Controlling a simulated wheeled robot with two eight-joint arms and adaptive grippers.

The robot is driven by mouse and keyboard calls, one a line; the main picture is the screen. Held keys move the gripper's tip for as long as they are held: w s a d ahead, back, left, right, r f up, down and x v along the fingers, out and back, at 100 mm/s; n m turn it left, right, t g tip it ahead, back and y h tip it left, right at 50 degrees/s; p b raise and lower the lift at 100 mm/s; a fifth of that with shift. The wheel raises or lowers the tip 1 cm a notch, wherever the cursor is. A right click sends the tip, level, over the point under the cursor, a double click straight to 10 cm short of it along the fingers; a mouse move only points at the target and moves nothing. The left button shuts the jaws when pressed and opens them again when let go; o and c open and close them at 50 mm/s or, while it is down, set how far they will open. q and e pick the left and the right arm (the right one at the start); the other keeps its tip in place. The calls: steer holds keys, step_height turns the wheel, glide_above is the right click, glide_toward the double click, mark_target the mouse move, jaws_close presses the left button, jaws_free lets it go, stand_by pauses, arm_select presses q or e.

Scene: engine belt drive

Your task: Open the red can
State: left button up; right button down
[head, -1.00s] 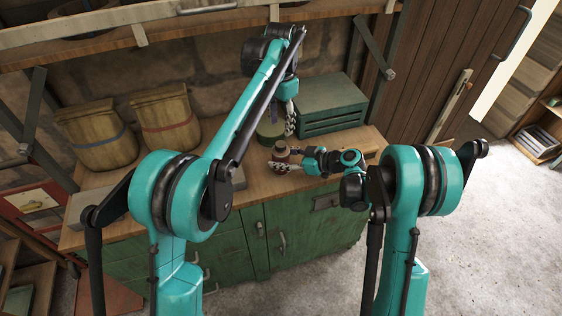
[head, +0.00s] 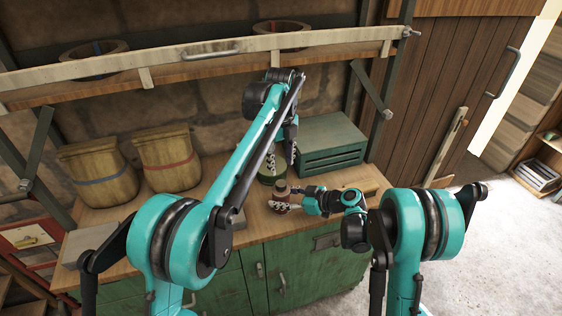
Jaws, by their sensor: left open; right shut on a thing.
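A small reddish-brown can (head: 281,188) stands upright on the workbench top, in front of a dark green round container (head: 268,178). My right gripper (head: 282,204) comes in low from the right and is shut on the can; its fingers hide part of the lower side. My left gripper (head: 291,150) hangs above and behind the can, pointing down, open and apart from it. The can's lid is too small to make out.
A green metal box (head: 333,146) stands at the right of the wooden bench top (head: 225,177). Two sacks (head: 168,160) stand at the left back. A shelf (head: 200,72) runs above.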

mark_target(281, 183)
arm_select(q)
steer(key=m, duration=0.4)
steer(key=shift+m, duration=0.3)
steer(key=shift+f, duration=4)
